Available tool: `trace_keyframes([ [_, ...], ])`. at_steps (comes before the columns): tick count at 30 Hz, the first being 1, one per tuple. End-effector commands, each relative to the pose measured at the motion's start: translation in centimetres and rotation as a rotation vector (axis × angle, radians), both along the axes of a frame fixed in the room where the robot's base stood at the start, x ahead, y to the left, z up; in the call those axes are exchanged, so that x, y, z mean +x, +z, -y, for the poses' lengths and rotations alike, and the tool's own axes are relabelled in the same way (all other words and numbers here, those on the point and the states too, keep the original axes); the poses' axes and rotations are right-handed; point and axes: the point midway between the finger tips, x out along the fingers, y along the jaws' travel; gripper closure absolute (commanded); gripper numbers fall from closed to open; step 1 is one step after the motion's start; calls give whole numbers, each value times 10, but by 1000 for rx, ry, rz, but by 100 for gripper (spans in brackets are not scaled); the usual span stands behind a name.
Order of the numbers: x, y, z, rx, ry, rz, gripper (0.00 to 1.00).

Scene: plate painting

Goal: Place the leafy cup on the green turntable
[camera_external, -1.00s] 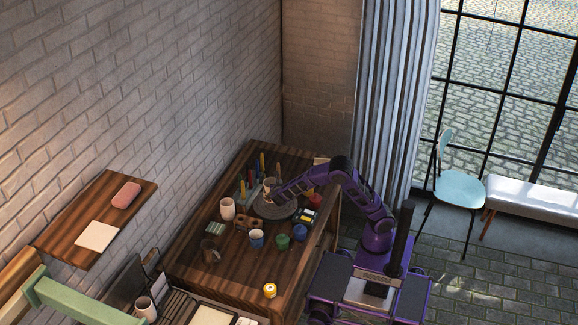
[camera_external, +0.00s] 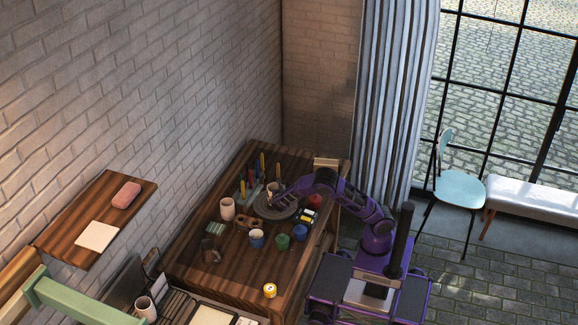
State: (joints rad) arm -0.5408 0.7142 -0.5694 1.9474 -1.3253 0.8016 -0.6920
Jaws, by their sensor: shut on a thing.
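The turntable (camera_external: 286,211) is a round disc on the wooden table and looks dark grey-green in this light. My gripper (camera_external: 273,194) is over its upper left part and is shut on a small pale cup (camera_external: 272,187). The cup looks upright at the turntable's far side. I cannot make out a leaf pattern at this size, or whether the cup's base touches the disc. My fingers and arm hide part of the cup and the turntable.
A pale cup (camera_external: 227,208) stands left of the turntable. A blue cup (camera_external: 256,239), a green pot (camera_external: 282,242), a red pot (camera_external: 315,201) and a yellow-and-black item (camera_external: 306,216) stand around it. Coloured upright tools are behind.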

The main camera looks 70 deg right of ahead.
Motion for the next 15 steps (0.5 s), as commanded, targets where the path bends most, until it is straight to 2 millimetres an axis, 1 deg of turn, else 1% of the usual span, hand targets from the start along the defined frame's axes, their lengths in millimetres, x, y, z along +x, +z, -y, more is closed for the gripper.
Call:
trace_keyframes([
  [2,0,-5,1,-2,-1,1,100],
  [8,0,-5,0,-1,-1,3,100],
  [12,0,-9,0,-1,-1,2,100],
  [13,0,-9,0,0,0,1,87],
  [15,0,-9,0,0,0,1,74],
])
